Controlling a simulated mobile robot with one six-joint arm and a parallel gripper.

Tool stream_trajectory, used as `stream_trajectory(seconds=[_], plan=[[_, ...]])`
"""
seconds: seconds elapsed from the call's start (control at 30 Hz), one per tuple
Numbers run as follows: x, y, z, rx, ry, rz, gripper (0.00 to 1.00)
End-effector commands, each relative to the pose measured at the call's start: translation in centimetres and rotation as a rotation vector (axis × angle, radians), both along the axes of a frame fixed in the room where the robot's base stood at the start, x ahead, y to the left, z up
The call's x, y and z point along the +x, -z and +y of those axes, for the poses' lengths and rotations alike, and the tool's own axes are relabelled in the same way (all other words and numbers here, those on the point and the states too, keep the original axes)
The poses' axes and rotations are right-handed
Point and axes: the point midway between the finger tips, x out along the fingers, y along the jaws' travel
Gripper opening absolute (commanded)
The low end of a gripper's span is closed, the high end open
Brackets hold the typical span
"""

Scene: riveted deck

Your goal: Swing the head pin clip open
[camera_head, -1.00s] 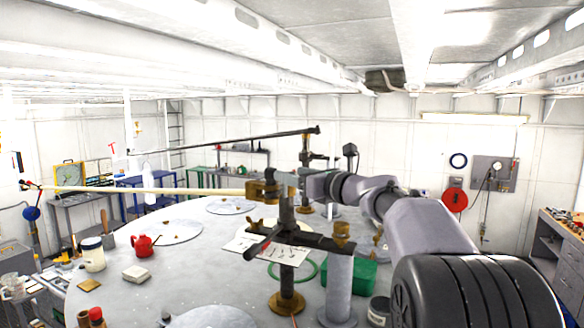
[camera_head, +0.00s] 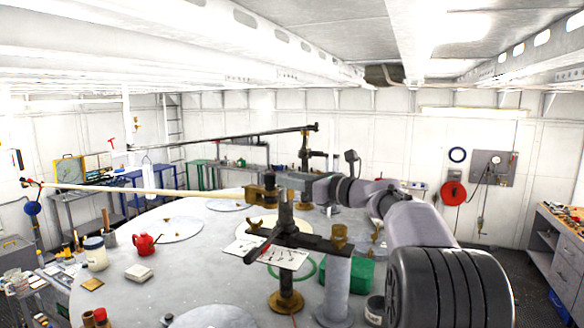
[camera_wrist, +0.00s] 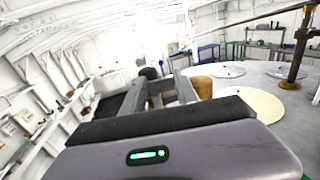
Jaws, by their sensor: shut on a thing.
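A brass clip fitting (camera_head: 263,193) sits at the top of a dark stand on the round table, at the right end of a long pale pole (camera_head: 150,190). My gripper (camera_head: 287,181) reaches in from the right, right beside the fitting. In the wrist view my gripper's fingers (camera_wrist: 162,90) point away from the camera. They are shut on a part of the clip, which is mostly hidden between them. A brass part (camera_wrist: 203,86) shows just right of the fingers, and a dark round knob (camera_wrist: 150,73) shows beyond their tips.
A red pot (camera_head: 144,244) and jars stand at the left. A second dark boom (camera_head: 240,138) spans behind.

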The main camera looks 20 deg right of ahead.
Motion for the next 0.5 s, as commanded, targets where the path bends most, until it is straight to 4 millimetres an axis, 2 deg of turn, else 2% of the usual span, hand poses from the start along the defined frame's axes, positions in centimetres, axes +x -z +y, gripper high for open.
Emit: stream_trajectory(seconds=[0.03,0.2,0.5], plan=[[0.3,-1.1,-0.4,0.002,-0.063,0.002,0.00],[0.6,-0.3,-0.3,-0.001,-0.210,-0.005,0.00],[0.4,-0.1,-0.2,0.000,-0.268,0.001,0.00]])
